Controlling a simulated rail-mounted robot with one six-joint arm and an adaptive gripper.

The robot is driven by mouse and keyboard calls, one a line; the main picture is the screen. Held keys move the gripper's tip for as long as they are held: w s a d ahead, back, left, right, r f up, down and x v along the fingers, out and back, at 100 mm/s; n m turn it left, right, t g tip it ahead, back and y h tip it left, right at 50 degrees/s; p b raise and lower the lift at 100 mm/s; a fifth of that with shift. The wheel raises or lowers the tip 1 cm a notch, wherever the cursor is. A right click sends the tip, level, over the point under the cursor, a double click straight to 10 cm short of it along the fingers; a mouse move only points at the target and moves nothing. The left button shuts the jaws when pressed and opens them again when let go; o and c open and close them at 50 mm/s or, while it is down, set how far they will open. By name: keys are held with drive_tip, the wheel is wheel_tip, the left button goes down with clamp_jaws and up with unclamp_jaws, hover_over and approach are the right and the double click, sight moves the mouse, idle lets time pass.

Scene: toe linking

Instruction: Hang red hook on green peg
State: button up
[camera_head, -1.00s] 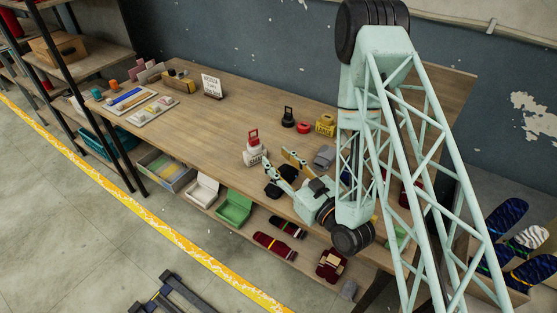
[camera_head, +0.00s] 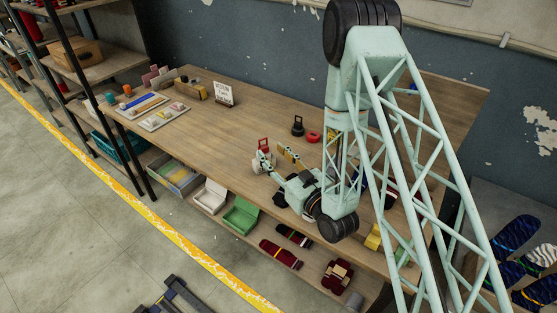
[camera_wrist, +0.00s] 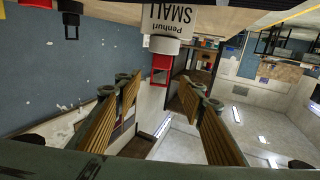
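A red squared loop, which looks like the red hook (camera_head: 264,143), stands on a white block (camera_head: 257,164) near the table's front edge. My gripper (camera_head: 270,153) is beside it, fingers apart. In the wrist view, which is upside down, the red loop (camera_wrist: 162,64) shows between the two open fingers of my gripper (camera_wrist: 160,86), toward their tips, with nothing visibly clamped. The white block (camera_wrist: 185,20) there has upside-down lettering, including "SMALL". Whether a finger touches the loop cannot be told. I cannot make out a green peg in either view.
A black ring-topped object (camera_head: 297,127) and a red item (camera_head: 313,137) stand farther back on the table (camera_head: 220,130). A small sign (camera_head: 223,94) and trays are at the left. My arm hides part of the table's right side. Open boxes lie on the lower shelf.

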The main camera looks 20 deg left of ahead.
sight(265, 145)
drive_tip(key=shift+x, duration=2.6)
drive_tip(key=c, duration=1.2)
drive_tip(key=shift+r, duration=0.15)
drive_tip(key=shift+r+p, duration=0.8)
drive_tip(key=shift+r, duration=5.9)
drive_tip(key=shift+d, duration=0.2)
